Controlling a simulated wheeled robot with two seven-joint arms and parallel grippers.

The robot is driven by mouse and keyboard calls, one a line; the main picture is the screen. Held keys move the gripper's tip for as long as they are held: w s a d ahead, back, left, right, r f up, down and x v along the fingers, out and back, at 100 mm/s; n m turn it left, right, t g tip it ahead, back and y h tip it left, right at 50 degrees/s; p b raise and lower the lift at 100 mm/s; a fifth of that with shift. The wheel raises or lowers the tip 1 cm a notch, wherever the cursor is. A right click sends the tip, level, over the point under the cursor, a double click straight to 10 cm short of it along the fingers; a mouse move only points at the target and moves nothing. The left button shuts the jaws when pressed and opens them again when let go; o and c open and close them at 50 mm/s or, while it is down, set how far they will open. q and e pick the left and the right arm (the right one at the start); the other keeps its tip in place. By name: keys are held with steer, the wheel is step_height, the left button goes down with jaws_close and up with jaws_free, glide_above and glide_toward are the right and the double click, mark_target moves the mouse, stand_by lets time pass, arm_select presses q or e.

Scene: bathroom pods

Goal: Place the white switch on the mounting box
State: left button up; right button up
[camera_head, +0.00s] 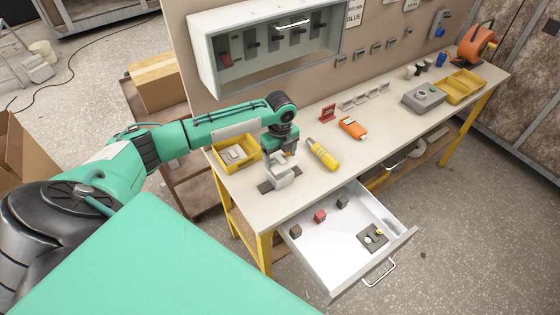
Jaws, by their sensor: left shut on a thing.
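My left gripper (280,183) points down at the near left part of the workbench, just above or at its top. It is shut on a small pale piece that I take to be the white switch; the fingers hide most of it. Dark flat parts show on both sides of the fingertips, too small to tell apart. A grey box (423,96) with a round spot on top stands at the far right of the bench; I cannot tell whether it is the mounting box. My right gripper is not in view.
A yellow tray (222,148) with pale pieces lies left of the gripper. A yellow tool (323,154) and an orange device (352,128) lie to its right. Below, a white drawer (335,245) stands open with several small parts. A glass-fronted cabinet (203,55) hangs behind.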

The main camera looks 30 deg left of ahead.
mark_target(280, 158)
arm_select(q)
step_height(280, 158, down, 4)
steer(key=shift+r+p, duration=0.2)
steer(key=shift+p, duration=0.35)
steer(key=shift+f, duration=0.4)
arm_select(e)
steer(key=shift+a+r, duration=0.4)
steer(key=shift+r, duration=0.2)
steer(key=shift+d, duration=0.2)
arm_select(q)
steer(key=o, duration=1)
steer(key=shift+f, duration=0.15)
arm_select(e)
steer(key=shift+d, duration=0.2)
